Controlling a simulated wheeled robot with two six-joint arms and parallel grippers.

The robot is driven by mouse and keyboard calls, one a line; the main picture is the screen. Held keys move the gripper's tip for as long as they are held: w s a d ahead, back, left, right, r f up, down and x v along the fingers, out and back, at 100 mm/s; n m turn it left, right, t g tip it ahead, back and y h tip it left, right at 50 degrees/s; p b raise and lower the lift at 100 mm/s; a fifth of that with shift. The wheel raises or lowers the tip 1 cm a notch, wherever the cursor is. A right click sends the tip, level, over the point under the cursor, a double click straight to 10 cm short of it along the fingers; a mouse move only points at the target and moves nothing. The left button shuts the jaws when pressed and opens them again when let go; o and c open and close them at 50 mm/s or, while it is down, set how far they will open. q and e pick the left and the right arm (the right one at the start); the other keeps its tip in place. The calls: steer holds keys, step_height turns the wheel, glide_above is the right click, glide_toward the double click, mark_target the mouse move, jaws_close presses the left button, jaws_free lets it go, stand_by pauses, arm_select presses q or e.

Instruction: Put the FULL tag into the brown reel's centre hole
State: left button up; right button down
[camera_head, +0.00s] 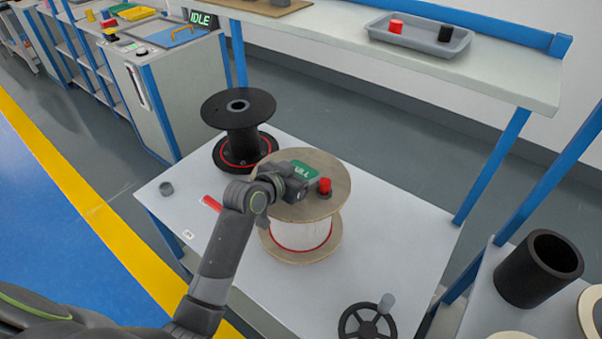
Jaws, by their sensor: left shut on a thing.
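The brown reel (335,168) stands upright on the white table, with a wooden-looking top flange and a white winding below it. My left gripper (309,184) reaches over its top from the left. It is shut on the green FULL tag (304,170), which shows at the fingers above the flange. A small red piece with a dark base (324,187) shows right beside the fingertips; I cannot tell what it belongs to. The reel's centre hole is hidden behind the gripper and tag. I cannot tell whether the tag touches the reel. My right gripper is not in view.
A black reel (238,108) stands behind left on the white table (395,220). A handwheel (367,322) is at the front. A grey tray (425,38) sits on the back bench.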

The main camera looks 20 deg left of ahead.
arm_select(q)
steer(key=shift+s+a+f, duration=0.1)
steer(key=shift+s+f, duration=0.1)
steer(key=shift+f, duration=0.35)
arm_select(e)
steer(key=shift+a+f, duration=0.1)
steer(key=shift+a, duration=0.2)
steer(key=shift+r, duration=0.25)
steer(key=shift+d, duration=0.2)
arm_select(q)
steer(key=shift+p, duration=0.45)
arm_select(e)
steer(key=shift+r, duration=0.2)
arm_select(q)
steer(key=shift+r, duration=0.15)
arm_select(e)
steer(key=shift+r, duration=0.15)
arm_select(q)
steer(key=shift+w+r+p, duration=0.15)
steer(key=shift+r+p, duration=0.45)
steer(key=shift+p, duration=0.25)
steer(key=shift+r, duration=0.25)
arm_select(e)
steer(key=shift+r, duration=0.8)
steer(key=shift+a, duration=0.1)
arm_select(q)
steer(key=shift+r+p, duration=0.1)
steer(key=shift+p, duration=0.2)
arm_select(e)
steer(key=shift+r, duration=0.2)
